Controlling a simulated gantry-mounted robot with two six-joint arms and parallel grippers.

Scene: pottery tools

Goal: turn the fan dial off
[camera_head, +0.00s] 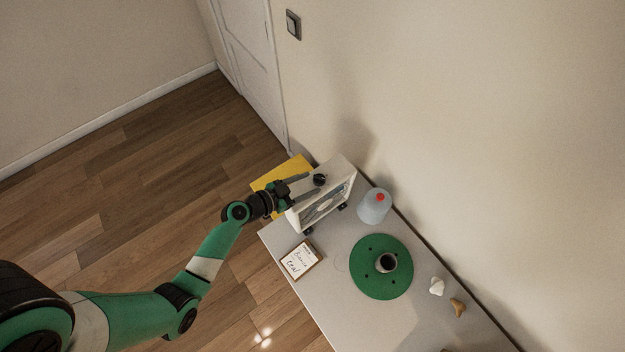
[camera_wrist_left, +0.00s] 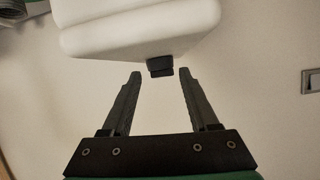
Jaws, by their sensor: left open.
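The fan (camera_head: 343,172) is a white box-shaped unit with a grille on its front, standing near the far end of the table. Its black dial (camera_head: 320,180) sits on the top face. My left gripper (camera_head: 305,184) reaches over the fan from the left, with its fingers spread and pointing at the dial. In the left wrist view the white fan body (camera_wrist_left: 138,28) fills the top, and the black dial (camera_wrist_left: 160,66) shows between and just beyond the open fingertips. I see no clear contact. My right gripper is not in view.
A yellow item (camera_head: 282,171) lies behind the fan. A clear bottle with a red top (camera_head: 374,208) stands right of it. A framed note (camera_head: 299,260), a green disc (camera_head: 366,283) with a dark-mouthed cup (camera_head: 386,262), and small white and brown pieces occupy the table. The wall runs close alongside.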

